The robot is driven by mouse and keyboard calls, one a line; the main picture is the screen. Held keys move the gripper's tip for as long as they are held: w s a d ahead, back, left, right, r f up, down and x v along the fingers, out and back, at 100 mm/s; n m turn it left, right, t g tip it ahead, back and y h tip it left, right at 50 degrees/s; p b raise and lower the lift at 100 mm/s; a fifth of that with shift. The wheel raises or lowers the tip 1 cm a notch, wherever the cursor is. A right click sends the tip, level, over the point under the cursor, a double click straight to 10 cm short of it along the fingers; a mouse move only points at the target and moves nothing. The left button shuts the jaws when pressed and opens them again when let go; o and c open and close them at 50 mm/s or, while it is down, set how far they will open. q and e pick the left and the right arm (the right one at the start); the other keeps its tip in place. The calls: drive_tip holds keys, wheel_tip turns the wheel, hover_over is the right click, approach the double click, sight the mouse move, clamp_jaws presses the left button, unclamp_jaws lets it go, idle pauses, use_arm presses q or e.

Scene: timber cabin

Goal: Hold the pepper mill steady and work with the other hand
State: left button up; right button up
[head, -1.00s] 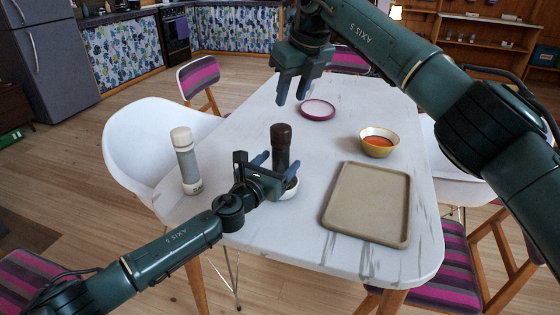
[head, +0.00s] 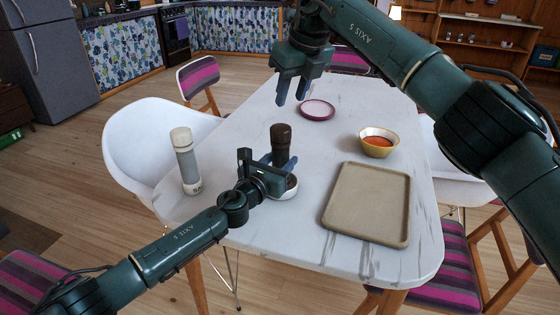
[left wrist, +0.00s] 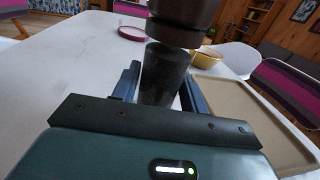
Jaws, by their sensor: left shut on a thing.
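The dark pepper mill (head: 281,136) stands upright on the white table, with a brown top and a white part at its foot. My left gripper (head: 279,163) is shut on its body from the near side, below the top. In the left wrist view the mill's dark grey body (left wrist: 163,75) is between the two fingers, under the brown top; its foot is hidden there. My right gripper (head: 292,98) is open and empty, pointing down above the table, farther back than the mill and apart from it.
A grey-and-white cylinder (head: 186,163) stands left of the mill. A beige tray (head: 367,205) lies to the right. A yellow bowl (head: 378,148) with orange-red contents and a pink-rimmed plate (head: 317,109) are farther back. Chairs surround the table (head: 235,150).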

sight(281, 127)
use_arm(q)
drive_tip(key=c, duration=0.4)
use_arm(e)
drive_tip(key=shift+o, duration=0.4)
use_arm(q)
drive_tip(key=shift+o, duration=0.2)
use_arm(e)
drive_tip(key=shift+o, duration=1.4)
drive_tip(key=shift+w+a+f+m, duration=0.1)
drive_tip(key=shift+w+a+m, duration=0.05)
drive_tip(key=shift+a+m, duration=0.15)
drive_tip(key=shift+o, duration=0.6)
drive_tip(key=shift+w+a+f+m+h, duration=0.1)
drive_tip(key=shift+a+f+m+h, duration=0.1)
drive_tip(key=shift+f+m+h, duration=0.15)
drive_tip(key=shift+x, duration=3.95)
drive_tip(key=shift+c, duration=0.4)
